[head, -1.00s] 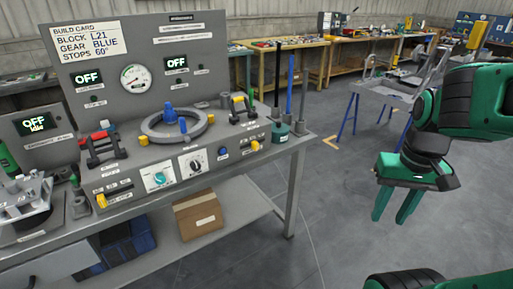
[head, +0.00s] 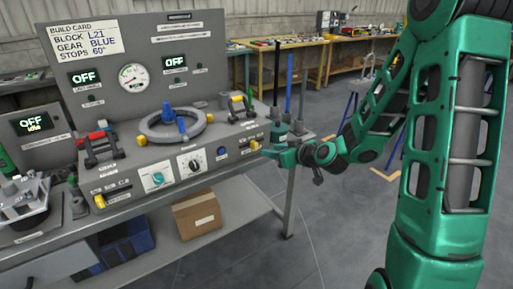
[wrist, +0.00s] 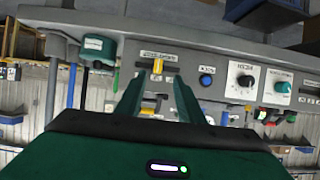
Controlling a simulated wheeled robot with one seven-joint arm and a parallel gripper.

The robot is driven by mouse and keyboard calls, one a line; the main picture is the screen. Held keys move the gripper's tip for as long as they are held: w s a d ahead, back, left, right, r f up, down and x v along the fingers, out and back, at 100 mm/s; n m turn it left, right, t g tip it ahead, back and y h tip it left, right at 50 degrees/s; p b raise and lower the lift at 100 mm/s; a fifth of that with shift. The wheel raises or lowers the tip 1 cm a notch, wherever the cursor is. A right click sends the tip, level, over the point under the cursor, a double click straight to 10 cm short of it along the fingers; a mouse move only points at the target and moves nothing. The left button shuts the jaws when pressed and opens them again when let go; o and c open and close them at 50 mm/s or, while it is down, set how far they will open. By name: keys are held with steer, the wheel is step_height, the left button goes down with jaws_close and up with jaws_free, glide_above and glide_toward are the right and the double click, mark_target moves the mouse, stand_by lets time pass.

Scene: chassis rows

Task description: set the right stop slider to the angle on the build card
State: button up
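The build card (head: 88,42) reads BLOCK L21, GEAR BLUE, STOPS 60°. The right stop slider has a yellow knob (head: 254,145) on the sloped bench front, right of the blue button. In the wrist view, which is upside down, its yellow knob (wrist: 157,68) shows between the fingertips. My gripper (head: 267,154) is just in front of and right of that slider. Its two fingers (wrist: 161,77) are apart with nothing held. I cannot tell whether they touch the knob. The slider's scale is too small to read.
The left stop slider (head: 100,201) sits at the panel's lower left. A blue button (head: 221,151), a black knob (head: 195,163) and a teal knob (head: 157,179) lie between. A green holder with upright rods is close to my gripper.

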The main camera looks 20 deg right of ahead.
mark_target(256, 145)
steer(key=shift+t, duration=0.3)
steer(key=x, duration=1.1)
steer(key=shift+w+r, duration=0.2)
steer(key=shift+w, duration=0.15)
jaws_close()
